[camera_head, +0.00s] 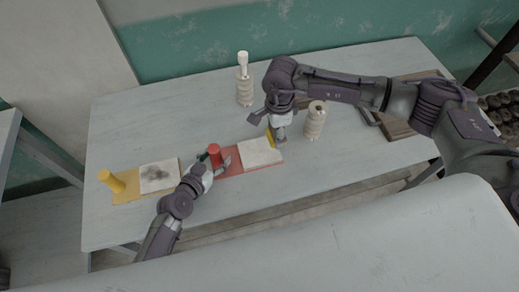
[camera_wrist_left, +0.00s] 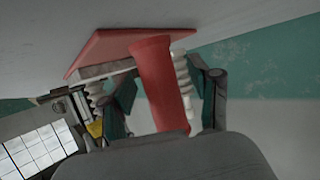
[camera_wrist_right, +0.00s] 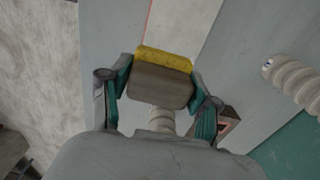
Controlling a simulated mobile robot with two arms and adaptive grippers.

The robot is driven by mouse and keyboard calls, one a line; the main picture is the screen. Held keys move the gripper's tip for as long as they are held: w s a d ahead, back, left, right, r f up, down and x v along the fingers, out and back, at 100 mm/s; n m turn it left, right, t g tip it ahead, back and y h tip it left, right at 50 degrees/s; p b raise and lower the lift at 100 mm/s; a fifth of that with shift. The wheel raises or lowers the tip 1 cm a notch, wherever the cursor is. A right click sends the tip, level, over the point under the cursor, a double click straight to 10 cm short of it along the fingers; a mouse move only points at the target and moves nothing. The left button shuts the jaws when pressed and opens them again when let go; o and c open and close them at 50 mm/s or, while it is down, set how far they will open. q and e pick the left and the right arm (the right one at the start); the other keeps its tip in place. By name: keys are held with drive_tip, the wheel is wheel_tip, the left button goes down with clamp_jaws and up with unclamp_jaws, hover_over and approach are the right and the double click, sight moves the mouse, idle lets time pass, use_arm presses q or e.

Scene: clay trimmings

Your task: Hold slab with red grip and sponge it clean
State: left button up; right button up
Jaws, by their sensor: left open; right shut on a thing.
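A pale slab (camera_head: 262,152) lies on a red board with an upright red grip (camera_head: 214,151) at its left end. The slab looks mostly clean from here. My left gripper (camera_head: 217,166) is open at the red grip. In the left wrist view the red grip (camera_wrist_left: 160,85) stands between the spread fingers, under the red board (camera_wrist_left: 104,50) in that tilted picture. My right gripper (camera_head: 274,131) is shut on a yellow and brown sponge (camera_wrist_right: 163,60), beside the slab's upper right edge. Contact between sponge and slab cannot be told.
A yellow board with a yellow grip (camera_head: 111,181) and a dark-stained slab (camera_head: 159,176) lies at the left. Ribbed pale pieces stand at the back (camera_head: 244,90) and right of the sponge (camera_head: 315,120). A wooden frame (camera_head: 398,128) lies at the right. The table's front left is clear.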

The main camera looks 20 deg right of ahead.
use_arm(q)
drive_tip(key=v, duration=1.1)
drive_tip(key=shift+s+a, duration=0.1)
